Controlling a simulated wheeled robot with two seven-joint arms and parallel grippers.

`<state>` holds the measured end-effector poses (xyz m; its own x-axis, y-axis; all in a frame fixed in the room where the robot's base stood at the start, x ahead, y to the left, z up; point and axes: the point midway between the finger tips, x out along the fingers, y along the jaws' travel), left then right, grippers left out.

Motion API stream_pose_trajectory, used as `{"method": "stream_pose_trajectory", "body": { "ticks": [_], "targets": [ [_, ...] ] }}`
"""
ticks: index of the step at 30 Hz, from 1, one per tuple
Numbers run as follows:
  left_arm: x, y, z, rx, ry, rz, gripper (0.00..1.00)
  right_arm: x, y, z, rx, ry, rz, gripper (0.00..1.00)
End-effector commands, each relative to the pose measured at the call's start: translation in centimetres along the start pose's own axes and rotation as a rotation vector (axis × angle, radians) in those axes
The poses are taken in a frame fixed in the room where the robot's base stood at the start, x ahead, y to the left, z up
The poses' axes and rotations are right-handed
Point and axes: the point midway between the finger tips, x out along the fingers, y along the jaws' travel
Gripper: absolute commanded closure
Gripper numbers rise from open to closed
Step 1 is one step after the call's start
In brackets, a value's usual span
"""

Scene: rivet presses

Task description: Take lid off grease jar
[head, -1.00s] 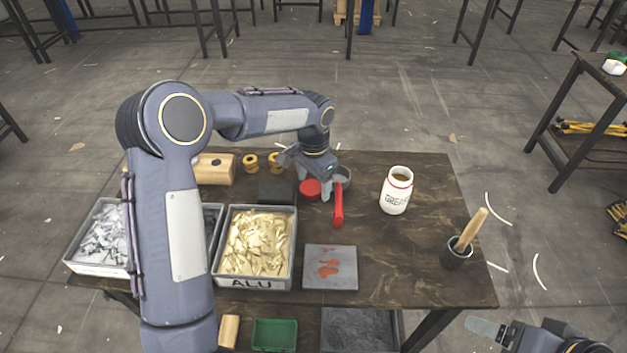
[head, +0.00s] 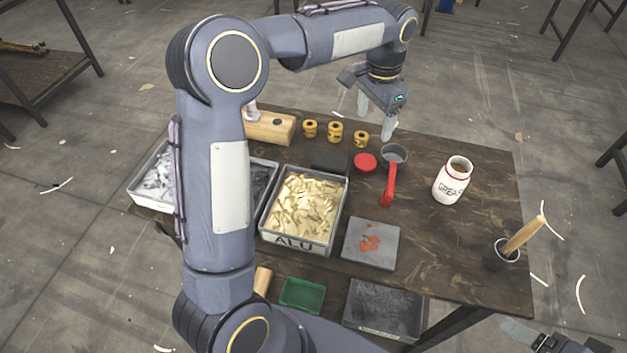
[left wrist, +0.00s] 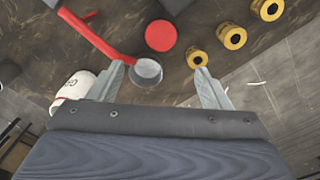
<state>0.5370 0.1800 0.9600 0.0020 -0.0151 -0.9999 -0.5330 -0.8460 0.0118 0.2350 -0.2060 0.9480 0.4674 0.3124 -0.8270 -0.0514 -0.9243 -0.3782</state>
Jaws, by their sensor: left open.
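The white grease jar (head: 452,182) stands upright and uncovered on the right part of the table; its brownish contents show at the mouth. It is partly visible in the left wrist view (left wrist: 72,88), behind a finger. A round red lid (head: 365,163) lies flat on the table, left of the red-handled ladle; it also shows in the left wrist view (left wrist: 161,35). My left gripper (head: 375,124) is open and empty, raised above the back of the table. In the left wrist view its fingers (left wrist: 160,82) are spread apart. My right gripper is at the bottom right, only partly in frame.
A red-handled ladle (head: 388,188) lies beside the lid. A box of brass-coloured pieces (head: 330,222), a grey slab (head: 353,253) and a pot with a wooden handle (head: 494,257) are nearer.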

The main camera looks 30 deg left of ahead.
Motion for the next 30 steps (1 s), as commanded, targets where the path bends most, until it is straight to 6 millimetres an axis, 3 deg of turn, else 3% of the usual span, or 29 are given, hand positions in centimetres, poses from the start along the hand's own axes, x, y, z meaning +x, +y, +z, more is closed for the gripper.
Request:
{"method": "stream_pose_trajectory", "body": {
  "ticks": [5,9,15,18,25,30],
  "targets": [
    [-3.3,0.8,5.9,-0.098,0.095,0.009,0.28,0.0,0.0,0.0,0.000,0.000,0.000,0.22],
    [-4.8,3.1,12.8,-0.236,0.208,0.040,0.28,0.0,0.0,0.0,0.000,0.000,0.000,0.22],
    [-3.5,7.9,21.4,-0.454,0.380,0.109,0.28,0.0,0.0,0.0,0.000,0.000,0.000,0.22],
    [-2.0,10.3,24.2,-0.552,0.456,0.148,0.28,0.0,0.0,0.0,0.000,0.000,0.000,0.22],
    [0.7,13.6,26.7,-0.677,0.553,0.207,0.28,-0.1,0.0,0.0,0.000,0.000,0.000,0.22],
    [-1.7,13.9,26.9,-0.690,0.562,0.214,0.28,-2.4,-1.1,-1.2,0.000,0.000,0.000,0.22]
  ]
}}
